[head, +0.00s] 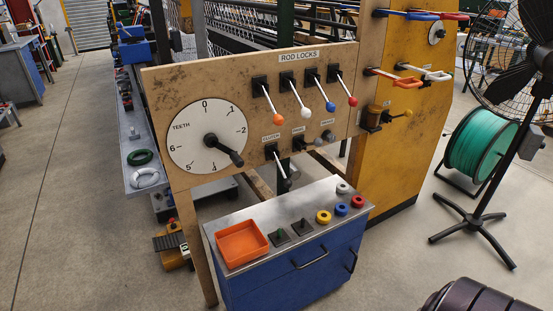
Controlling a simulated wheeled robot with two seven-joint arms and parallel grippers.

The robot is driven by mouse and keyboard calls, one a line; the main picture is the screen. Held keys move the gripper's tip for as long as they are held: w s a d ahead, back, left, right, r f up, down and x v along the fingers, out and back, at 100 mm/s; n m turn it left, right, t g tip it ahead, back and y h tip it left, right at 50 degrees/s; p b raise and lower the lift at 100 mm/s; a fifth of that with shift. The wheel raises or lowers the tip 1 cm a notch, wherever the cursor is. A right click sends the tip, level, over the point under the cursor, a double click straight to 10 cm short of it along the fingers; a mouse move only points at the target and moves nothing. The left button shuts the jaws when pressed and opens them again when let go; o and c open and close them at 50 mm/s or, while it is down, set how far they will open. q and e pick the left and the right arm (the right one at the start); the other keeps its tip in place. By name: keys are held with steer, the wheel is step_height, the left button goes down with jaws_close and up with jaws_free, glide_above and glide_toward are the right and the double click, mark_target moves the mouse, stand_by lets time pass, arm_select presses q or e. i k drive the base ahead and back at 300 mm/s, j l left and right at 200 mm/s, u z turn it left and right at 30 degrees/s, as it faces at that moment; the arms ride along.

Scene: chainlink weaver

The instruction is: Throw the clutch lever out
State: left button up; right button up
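The clutch lever (279,163) is on the lower row of the upright wooden panel (215,85), under a label that appears to read CLUTCH. It has a dark base plate, a pale shaft and a dark knob. The shaft points down and slightly right from its base, and the knob hangs just above the back of the blue cabinet's top. Neither of my grippers shows in the head view.
Several rod lock levers (298,97) with coloured knobs sit above the clutch. A white TEETH dial (190,145) is left of it. Below stands a blue cabinet (290,275) with an orange tray (242,243). A fan (515,70) and green spool (480,139) stand right.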

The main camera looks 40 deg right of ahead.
mark_target(288, 182)
steer(key=z, duration=1.25)
